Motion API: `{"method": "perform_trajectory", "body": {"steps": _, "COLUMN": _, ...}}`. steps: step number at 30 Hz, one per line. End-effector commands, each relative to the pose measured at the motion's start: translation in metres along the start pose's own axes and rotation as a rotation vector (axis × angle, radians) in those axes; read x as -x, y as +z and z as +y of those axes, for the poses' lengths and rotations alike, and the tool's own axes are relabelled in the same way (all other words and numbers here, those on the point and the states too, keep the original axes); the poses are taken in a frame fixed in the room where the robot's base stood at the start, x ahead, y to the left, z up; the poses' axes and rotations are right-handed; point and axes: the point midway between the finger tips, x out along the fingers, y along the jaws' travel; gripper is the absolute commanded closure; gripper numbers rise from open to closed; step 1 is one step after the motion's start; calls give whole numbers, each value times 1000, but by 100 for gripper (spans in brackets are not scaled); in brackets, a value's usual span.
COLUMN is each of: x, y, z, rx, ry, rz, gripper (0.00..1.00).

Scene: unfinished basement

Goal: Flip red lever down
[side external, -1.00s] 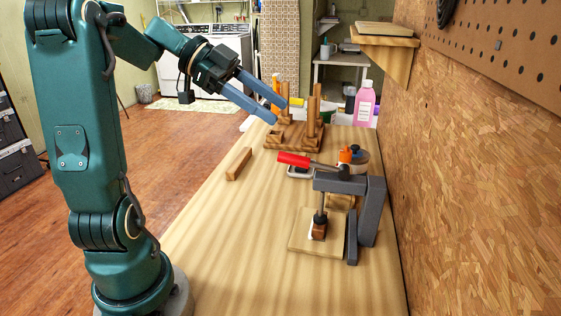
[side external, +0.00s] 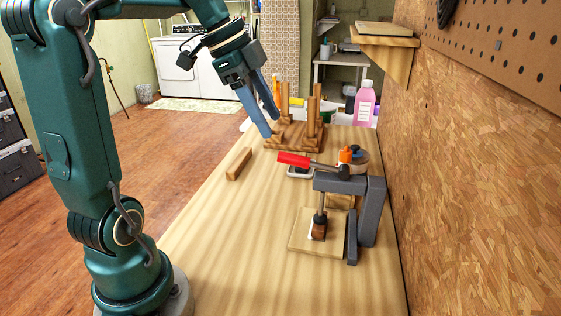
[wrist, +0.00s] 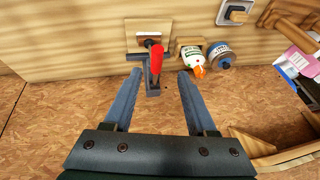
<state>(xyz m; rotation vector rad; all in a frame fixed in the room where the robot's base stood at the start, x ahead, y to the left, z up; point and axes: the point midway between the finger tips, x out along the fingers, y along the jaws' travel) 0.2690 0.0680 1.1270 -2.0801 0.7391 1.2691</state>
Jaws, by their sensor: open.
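The red lever (side external: 293,160) is the handle of a grey press-like fixture (side external: 368,205) on the bench. In the side view it points left and lies close to level. In the wrist view the red lever (wrist: 157,61) shows ahead of the space between my fingers. My gripper (side external: 271,124) is open and empty, above the bench and up and left of the lever in the side view, its fingers pointing down. The wrist view shows my gripper (wrist: 158,74) with both fingers apart, touching nothing visible. A wooden board (side external: 297,240) lies under the fixture's plunger.
A wooden peg stand (side external: 308,136) and a loose wood block (side external: 239,163) are on the bench. Beside the lever is an orange-topped bottle (side external: 346,154). A pink bottle (side external: 365,104) stands at the back. An OSB wall (side external: 470,170) bounds the right; the bench's front left is clear.

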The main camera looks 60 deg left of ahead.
Motion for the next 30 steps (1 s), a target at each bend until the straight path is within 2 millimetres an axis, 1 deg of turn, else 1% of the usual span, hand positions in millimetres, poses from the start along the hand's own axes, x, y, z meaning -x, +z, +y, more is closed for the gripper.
{"method": "perform_trajectory", "body": {"steps": 3, "x": -13, "y": 5, "z": 3, "rx": 1, "ry": 3, "rz": 1, "gripper": 43}}
{"method": "perform_trajectory", "body": {"steps": 11, "x": -29, "y": 10, "z": 6, "rx": -1, "ry": 3, "rz": 3, "gripper": 43}}
{"method": "perform_trajectory", "body": {"steps": 18, "x": -58, "y": 9, "z": 6, "rx": -2, "ry": 7, "rz": 2, "gripper": 43}}
{"method": "perform_trajectory", "body": {"steps": 21, "x": -68, "y": 9, "z": 6, "rx": -1, "ry": 6, "rz": 3, "gripper": 43}}
{"method": "perform_trajectory", "body": {"steps": 25, "x": -75, "y": 9, "z": 6, "rx": -2, "ry": 3, "rz": 2, "gripper": 43}}
{"method": "perform_trajectory", "body": {"steps": 30, "x": -75, "y": 10, "z": 5, "rx": -1, "ry": 1, "rz": 2, "gripper": 43}}
